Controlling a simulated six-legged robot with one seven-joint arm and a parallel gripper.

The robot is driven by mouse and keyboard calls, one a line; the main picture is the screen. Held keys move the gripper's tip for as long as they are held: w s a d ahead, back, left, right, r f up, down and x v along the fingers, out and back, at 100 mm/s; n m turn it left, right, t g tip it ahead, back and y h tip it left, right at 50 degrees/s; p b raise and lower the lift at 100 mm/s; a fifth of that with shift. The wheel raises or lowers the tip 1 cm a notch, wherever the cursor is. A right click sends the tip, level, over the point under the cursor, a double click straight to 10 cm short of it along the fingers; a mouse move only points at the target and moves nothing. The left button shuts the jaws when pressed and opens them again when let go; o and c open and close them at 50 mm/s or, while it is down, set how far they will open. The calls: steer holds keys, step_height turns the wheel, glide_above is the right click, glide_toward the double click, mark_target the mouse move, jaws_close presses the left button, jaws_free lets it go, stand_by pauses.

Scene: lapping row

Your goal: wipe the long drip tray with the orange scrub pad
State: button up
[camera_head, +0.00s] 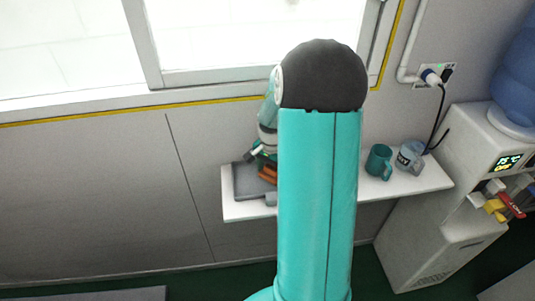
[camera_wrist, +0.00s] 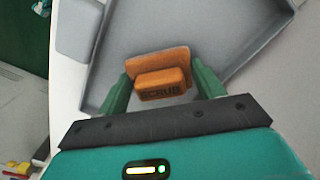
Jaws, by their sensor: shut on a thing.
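The orange scrub pad (camera_wrist: 164,60) is between the two green fingers of my gripper (camera_wrist: 162,88) in the wrist view, with its raised block marked SCRUB. My gripper is shut on it. The pad is over the grey drip tray (camera_wrist: 247,43); I cannot tell whether it touches the tray floor. In the head view the drip tray (camera_head: 246,184) lies on the white shelf, and the orange pad (camera_head: 267,173) shows at its right part. My teal arm hides the rest of the tray and most of my gripper in that view.
The white shelf (camera_head: 245,210) runs along the wall under a window. A teal mug (camera_head: 378,161) and a clear jug (camera_head: 408,155) stand on its right end. A water dispenser (camera_head: 430,225) with coloured taps stands at the right. A grey object (camera_wrist: 78,28) lies beside the tray.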

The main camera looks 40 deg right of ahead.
steer(key=shift+w+a, duration=0.1)
steer(key=shift+a, duration=0.15)
steer(key=shift+d+r, duration=0.25)
steer(key=shift+r, duration=0.95)
steer(key=shift+s+r, duration=0.2)
steer(key=shift+r, duration=0.1)
steer(key=shift+w+a+r, duration=0.15)
steer(key=shift+w+r, duration=0.05)
steer(key=shift+s+r, duration=0.2)
steer(key=shift+r, duration=0.65)
steer(key=shift+w+r, duration=0.15)
steer(key=shift+r, duration=1.4)
